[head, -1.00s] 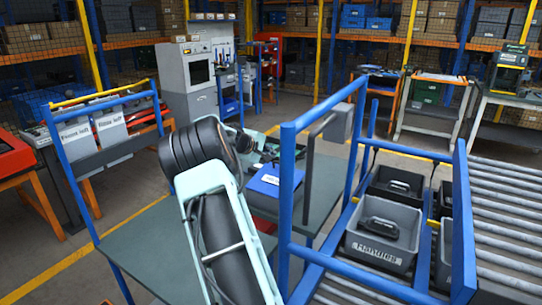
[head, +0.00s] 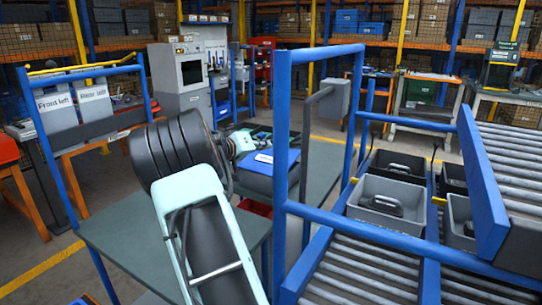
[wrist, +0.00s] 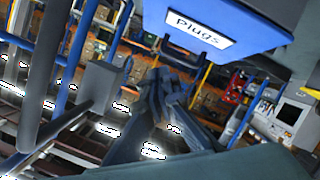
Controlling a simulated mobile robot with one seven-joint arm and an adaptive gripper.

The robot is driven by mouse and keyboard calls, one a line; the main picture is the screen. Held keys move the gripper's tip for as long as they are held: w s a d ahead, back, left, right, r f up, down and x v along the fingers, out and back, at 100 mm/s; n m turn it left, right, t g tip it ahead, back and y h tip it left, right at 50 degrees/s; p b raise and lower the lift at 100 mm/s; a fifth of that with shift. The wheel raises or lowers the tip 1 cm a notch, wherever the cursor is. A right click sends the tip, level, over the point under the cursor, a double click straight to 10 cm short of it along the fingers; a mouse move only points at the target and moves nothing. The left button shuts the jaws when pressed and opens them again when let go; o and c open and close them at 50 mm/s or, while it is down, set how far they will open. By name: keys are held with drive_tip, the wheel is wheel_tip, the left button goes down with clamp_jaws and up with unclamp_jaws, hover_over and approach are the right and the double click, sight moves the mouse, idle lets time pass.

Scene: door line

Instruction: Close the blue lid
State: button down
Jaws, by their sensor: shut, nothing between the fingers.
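The blue lid (head: 276,161) with a white label is on the far part of the grey-green table, at a dark case (head: 262,133) with small items in it. It appears open and tilted towards me. In the wrist view the lid (wrist: 235,22) fills the top, its label reading "Plugs", with a dark latch or handle below the label. My gripper (wrist: 163,88) is shut and empty, its dark fingers below the lid in that view. I cannot tell whether they touch it.
The grey-green table (head: 130,235) is bare at front left. Grey bins (head: 385,205) and a roller conveyor (head: 365,270) lie to the right.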

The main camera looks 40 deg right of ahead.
drive_tip(key=a+f+m+t+h+b, duration=0.1)
drive_tip(key=a+m+h+b, duration=0.1)
drive_tip(key=m+b, duration=0.25)
drive_tip(key=m+t+b, duration=0.2)
hover_over(271, 156)
drive_tip(key=v, duration=0.3)
drive_tip(key=shift+s+a+r+h, duration=0.15)
drive_tip(key=shift+r+h, duration=0.15)
drive_tip(key=shift+r, duration=0.1)
drive_tip(key=shift+w+d+f, duration=0.25)
drive_tip(key=shift+d+f, duration=0.3)
drive_tip(key=shift+d, duration=0.05)
drive_tip(key=shift+w+d+f, duration=0.25)
drive_tip(key=shift+d+f, duration=0.3)
drive_tip(key=shift+d, duration=0.05)
drive_tip(key=shift+w+d+f, duration=0.1)
drive_tip(key=shift+d+f, duration=0.2)
